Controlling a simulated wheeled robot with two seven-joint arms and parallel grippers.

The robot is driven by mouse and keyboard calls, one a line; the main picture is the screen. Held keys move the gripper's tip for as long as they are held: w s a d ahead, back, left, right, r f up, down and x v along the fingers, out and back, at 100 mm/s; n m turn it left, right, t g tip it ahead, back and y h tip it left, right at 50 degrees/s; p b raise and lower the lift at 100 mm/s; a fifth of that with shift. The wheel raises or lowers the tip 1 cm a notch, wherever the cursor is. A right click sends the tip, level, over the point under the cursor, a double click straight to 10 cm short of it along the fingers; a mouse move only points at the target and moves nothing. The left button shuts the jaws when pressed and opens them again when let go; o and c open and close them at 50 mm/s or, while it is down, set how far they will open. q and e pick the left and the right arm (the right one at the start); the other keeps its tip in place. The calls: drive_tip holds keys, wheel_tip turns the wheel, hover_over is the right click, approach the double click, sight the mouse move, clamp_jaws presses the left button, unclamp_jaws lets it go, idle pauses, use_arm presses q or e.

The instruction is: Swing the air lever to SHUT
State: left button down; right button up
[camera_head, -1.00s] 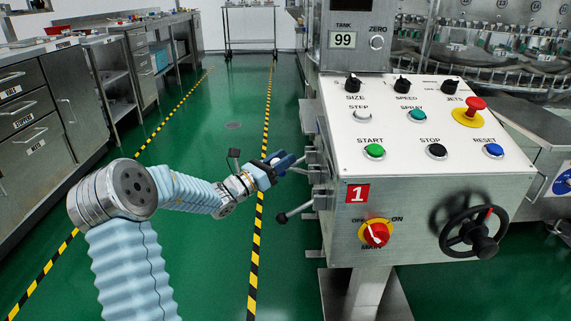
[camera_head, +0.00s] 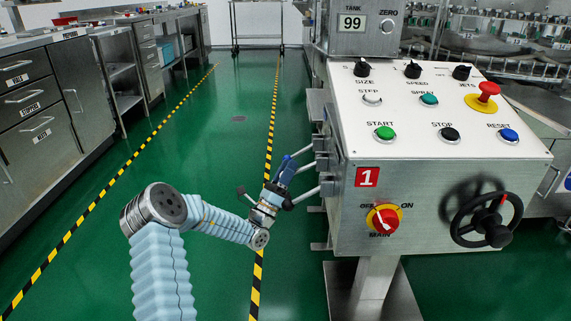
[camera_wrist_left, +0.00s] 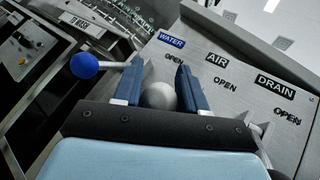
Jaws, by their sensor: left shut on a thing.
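The air lever's grey ball knob (camera_wrist_left: 159,95) sits between the two blue fingers of my left gripper (camera_wrist_left: 158,86) in the left wrist view. The gripper is shut on it. The AIR label (camera_wrist_left: 216,58) is on the panel to the right of the fingers, with an OPEN mark below it. No SHUT mark is visible. In the head view my left gripper (camera_head: 284,176) is at the left side of the machine, among its levers. The lever's shaft is mostly hidden by the gripper. My right gripper is not in view.
The water lever's blue knob (camera_wrist_left: 84,65) is left of the fingers. The DRAIN label (camera_wrist_left: 276,87) is to the right. A dark-knobbed lever (camera_head: 305,195) sticks out just below the gripper. The control box (camera_head: 345,215) stands to the right; green floor is clear to the left.

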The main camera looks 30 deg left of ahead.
use_arm(q)
drive_tip(key=shift+w+d+f, duration=0.1)
drive_tip(key=shift+d+f, duration=0.2)
drive_tip(key=shift+f, duration=0.55)
drive_tip(key=shift+d+f, duration=0.1)
drive_tip(key=c, duration=0.7)
unclamp_jaws()
drive_tip(key=p+v, duration=0.1)
drive_tip(key=v, duration=1.2)
drive_tip(key=shift+s, duration=0.4)
